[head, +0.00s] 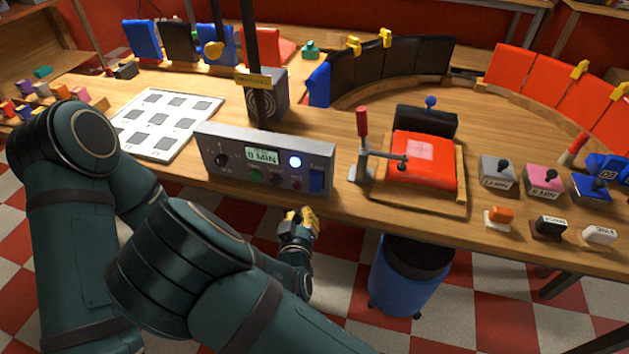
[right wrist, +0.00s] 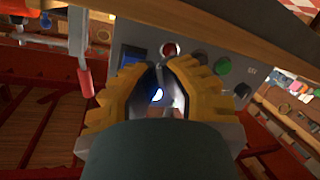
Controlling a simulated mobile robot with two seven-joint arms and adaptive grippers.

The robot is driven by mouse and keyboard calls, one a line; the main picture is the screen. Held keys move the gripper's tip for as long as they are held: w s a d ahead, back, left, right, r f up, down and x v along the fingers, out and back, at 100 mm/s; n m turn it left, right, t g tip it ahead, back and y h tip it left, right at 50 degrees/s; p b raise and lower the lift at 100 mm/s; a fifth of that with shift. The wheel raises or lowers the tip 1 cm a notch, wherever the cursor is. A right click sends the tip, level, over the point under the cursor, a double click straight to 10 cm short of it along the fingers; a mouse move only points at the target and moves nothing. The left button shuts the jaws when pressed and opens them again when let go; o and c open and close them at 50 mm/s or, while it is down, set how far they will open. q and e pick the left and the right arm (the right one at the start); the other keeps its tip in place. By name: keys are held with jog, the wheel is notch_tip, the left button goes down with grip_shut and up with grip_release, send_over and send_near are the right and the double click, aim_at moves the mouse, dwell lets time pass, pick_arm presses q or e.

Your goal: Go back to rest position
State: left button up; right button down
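My right gripper (head: 299,218) has yellow fingers and hangs in front of the workbench (head: 345,208), below the grey control box. In the right wrist view its two fingers (right wrist: 160,75) stand apart with a gap between them, and I see no object held there. The control box (right wrist: 202,62) shows just beyond the fingertips in that view. My left gripper is not in the head view.
The control box (head: 262,160) stands near the bench edge. A red pad (head: 422,160) with a clamp (head: 363,150) sits to its right. Several stamps (head: 545,180) are farther right. A blue bin (head: 405,280) stands on the floor below. A white grid board (head: 160,123) lies left.

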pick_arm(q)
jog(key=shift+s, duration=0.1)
pick_arm(e)
jog(key=s+d+f+m+g, duration=0.2)
jog(key=s+d+f+g, duration=0.15)
jog(key=f, duration=0.25)
jog(key=s+d+f+m+g, duration=0.1)
jog(key=s+d+f+g, duration=0.1)
jog(key=d+f+g, duration=0.3)
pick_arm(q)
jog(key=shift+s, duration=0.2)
pick_arm(e)
jog(key=s+d+f+m+g+y, duration=0.2)
jog(key=s+g+y, duration=0.3)
jog(key=s, duration=0.6)
jog(key=shift+s+d+m+g+y, duration=0.3)
jog(key=shift+s+d+m+g, duration=0.05)
jog(key=shift+d+m+g, duration=0.1)
